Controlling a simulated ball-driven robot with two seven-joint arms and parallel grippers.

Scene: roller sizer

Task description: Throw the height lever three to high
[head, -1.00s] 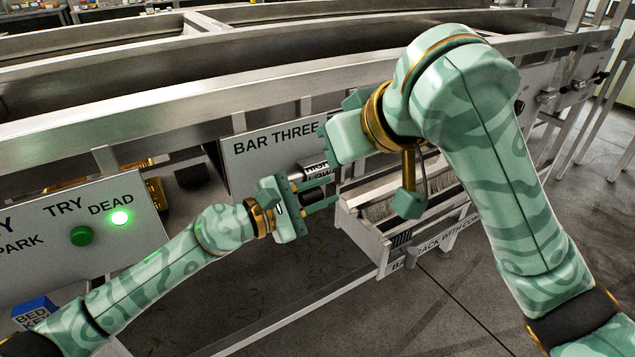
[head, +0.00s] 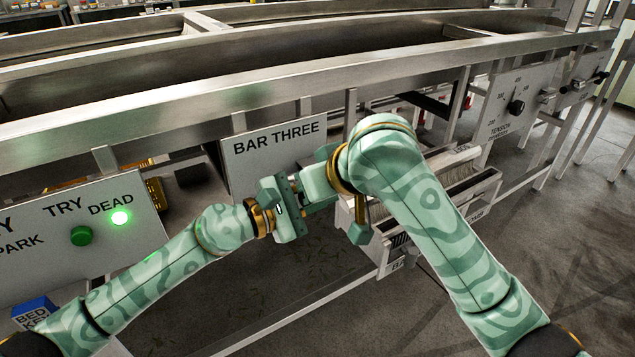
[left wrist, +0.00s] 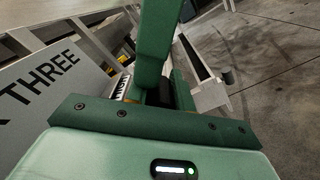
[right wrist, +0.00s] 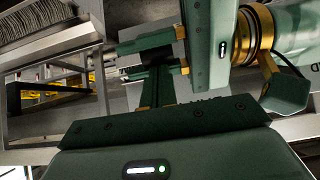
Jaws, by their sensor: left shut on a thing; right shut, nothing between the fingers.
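The grey BAR THREE panel (head: 240,172) stands in the middle of the head view and at the left of the left wrist view (left wrist: 25,110). My left gripper (head: 308,196) is in front of its lower right part, shut on the lever's dark grip (right wrist: 148,57), which shows between its fingers in the right wrist view. My right gripper (head: 300,178) is shut and empty, close against the left fingers; contact is unclear. It hides the lever in the head view. Part of a HIGH label (left wrist: 122,87) shows beside it in the left wrist view.
A panel with a green button (head: 82,236) and a lit DEAD lamp (head: 120,217) is at left. A blue box (head: 35,308) is below it. Open floor lies at right.

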